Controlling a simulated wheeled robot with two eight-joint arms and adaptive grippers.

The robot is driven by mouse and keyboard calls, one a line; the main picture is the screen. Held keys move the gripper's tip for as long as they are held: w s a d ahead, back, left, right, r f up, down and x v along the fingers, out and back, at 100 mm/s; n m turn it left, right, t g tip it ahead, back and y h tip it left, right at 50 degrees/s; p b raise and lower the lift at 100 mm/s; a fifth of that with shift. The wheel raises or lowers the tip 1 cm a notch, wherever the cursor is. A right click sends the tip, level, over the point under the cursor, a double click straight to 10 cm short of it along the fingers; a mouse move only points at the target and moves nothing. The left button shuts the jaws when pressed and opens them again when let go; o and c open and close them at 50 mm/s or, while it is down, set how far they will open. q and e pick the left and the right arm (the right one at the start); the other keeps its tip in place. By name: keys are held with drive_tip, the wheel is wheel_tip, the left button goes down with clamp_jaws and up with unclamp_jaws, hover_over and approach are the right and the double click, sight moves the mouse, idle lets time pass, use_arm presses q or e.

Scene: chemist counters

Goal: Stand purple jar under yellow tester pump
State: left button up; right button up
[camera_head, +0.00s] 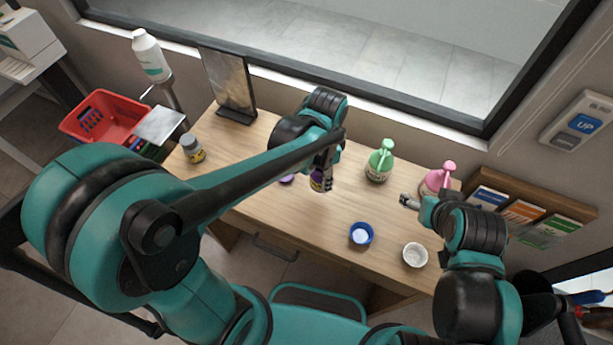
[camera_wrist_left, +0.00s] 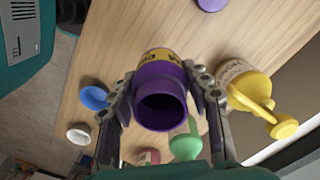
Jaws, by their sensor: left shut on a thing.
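The purple jar (camera_wrist_left: 161,100), with a yellow label and an open mouth, is between the fingers of my left gripper (camera_wrist_left: 163,104). In the head view the jar (camera_head: 317,184) shows low in my left gripper (camera_head: 322,178), over the table; I cannot tell whether it touches the wood. The yellow tester pump (camera_wrist_left: 253,95) has a pale label and a long spout, and stands right of the jar in the wrist view, apart from it. In the head view my left arm hides the yellow pump. My right gripper (camera_head: 408,201) is near the pink pump; its finger gap is unclear.
Green (camera_head: 379,162) and pink (camera_head: 438,180) pump bottles stand right of the jar. A purple disc (camera_head: 287,178) lies left of it. A blue dish (camera_head: 361,234) and white dish (camera_head: 415,256) are in front. A grey-lidded jar (camera_head: 192,148) and mirror (camera_head: 229,85) stand at left.

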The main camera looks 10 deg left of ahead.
use_arm(q)
drive_tip(key=w+a+f, duration=0.2)
drive_tip(key=a, duration=0.1)
drive_tip(key=w+a+f+b, duration=0.1)
drive_tip(key=a+f, duration=0.1)
drive_tip(key=shift+a, duration=0.25)
wheel_tip(320, 180, down, 3)
drive_tip(key=shift+f+b, duration=0.1)
drive_tip(key=shift+b, duration=0.6)
drive_tip(key=shift+f, duration=0.3)
drive_tip(key=shift+s, duration=0.1)
drive_tip(key=shift+f, duration=0.15)
drive_tip(key=o, duration=1.2)
drive_tip(key=shift+o, duration=0.2)
